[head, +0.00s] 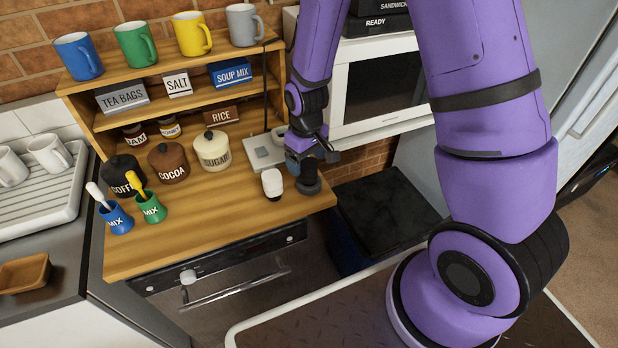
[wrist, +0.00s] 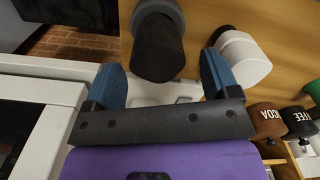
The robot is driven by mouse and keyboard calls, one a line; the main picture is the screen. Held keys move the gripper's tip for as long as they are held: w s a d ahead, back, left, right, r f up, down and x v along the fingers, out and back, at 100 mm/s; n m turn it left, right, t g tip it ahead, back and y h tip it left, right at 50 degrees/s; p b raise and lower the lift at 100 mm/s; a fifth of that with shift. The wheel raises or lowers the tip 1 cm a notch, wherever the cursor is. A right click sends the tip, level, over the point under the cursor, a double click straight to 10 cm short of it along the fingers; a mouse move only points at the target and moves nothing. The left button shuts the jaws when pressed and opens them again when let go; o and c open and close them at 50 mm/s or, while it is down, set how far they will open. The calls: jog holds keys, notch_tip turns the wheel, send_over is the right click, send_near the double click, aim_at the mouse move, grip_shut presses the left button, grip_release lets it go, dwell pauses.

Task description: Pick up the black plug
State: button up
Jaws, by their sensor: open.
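The black plug (head: 308,181) stands on the wooden counter near its right edge, just below my gripper (head: 303,152) in the head view. In the wrist view the black plug (wrist: 158,48) shows beyond and between the two blue fingers of my gripper (wrist: 163,76). The fingers are apart with nothing held between them. A white plug (head: 272,182) stands just left of the black one; it also shows in the wrist view (wrist: 240,58), beside the right finger. My gripper partly covers the top of the black plug in the head view.
A pale socket block (head: 262,151) with a cord sits behind the plugs. The sugar jar (head: 213,149) and cocoa jar (head: 168,163) stand to the left. A shelf (head: 190,108) rises behind, and a white microwave (head: 375,90) is right of it. Front counter space is clear.

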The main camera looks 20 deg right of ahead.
jog(key=shift+s+d+f, duration=0.1)
jog(key=shift+f, duration=0.95)
jog(key=shift+s+d+f, duration=0.1)
jog(key=shift+f, duration=0.9)
jog(key=c, duration=1)
